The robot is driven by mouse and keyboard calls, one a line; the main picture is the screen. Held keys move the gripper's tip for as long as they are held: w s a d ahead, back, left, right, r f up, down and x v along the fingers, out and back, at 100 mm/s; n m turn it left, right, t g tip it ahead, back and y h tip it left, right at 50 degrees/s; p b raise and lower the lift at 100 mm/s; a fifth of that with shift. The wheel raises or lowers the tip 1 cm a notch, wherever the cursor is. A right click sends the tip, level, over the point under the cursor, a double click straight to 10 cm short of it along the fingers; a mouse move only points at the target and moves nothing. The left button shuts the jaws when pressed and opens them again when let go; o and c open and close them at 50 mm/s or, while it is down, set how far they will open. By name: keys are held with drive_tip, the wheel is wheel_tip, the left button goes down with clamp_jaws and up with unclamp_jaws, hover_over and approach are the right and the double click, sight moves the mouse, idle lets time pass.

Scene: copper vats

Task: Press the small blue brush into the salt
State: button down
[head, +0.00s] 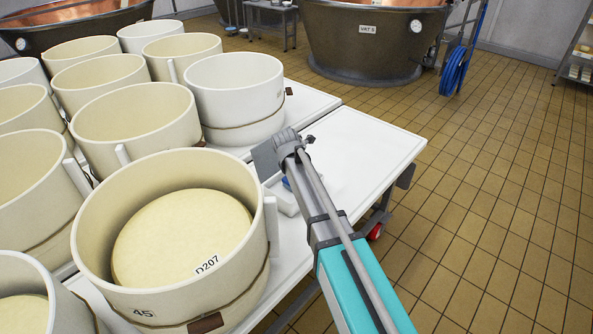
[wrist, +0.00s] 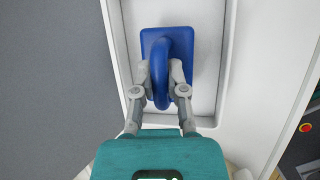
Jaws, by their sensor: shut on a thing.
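The small blue brush (wrist: 149,40) has a flat rectangular block with a looped handle on top. My gripper (wrist: 164,82) is shut on the handle, one finger on each side. In the wrist view the brush is over the inside of a shallow white tray (wrist: 228,50), toward its left wall. The tray's floor is pale; I cannot make out salt grains there. The bristles are hidden under the block, so I cannot tell whether they touch the floor. In the head view a sliver of the blue brush (head: 287,184) shows beside my arm, which hides my gripper.
Several white cheese moulds stand on the tables at left; the nearest (head: 95,235), marked 45, holds a cheese labelled D207 (head: 180,240). A bare white tabletop (head: 375,150) lies to the right of my arm. Copper vats (head: 375,45) stand behind; tiled floor is open at right.

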drive_tip(key=shift+s+f+b, duration=0.1)
drive_tip(key=shift+f+b, duration=0.3)
idle(1.9)
drive_tip(key=shift+r, duration=0.1)
drive_tip(key=shift+r+p, duration=3.4)
drive_tip(key=shift+p, duration=0.15)
drive_tip(key=shift+r, duration=0.1)
drive_tip(key=shift+r+p, duration=0.5)
drive_tip(key=shift+p, duration=0.1)
wheel_tip(320, 180, up, 18)
drive_tip(key=p, duration=1.8)
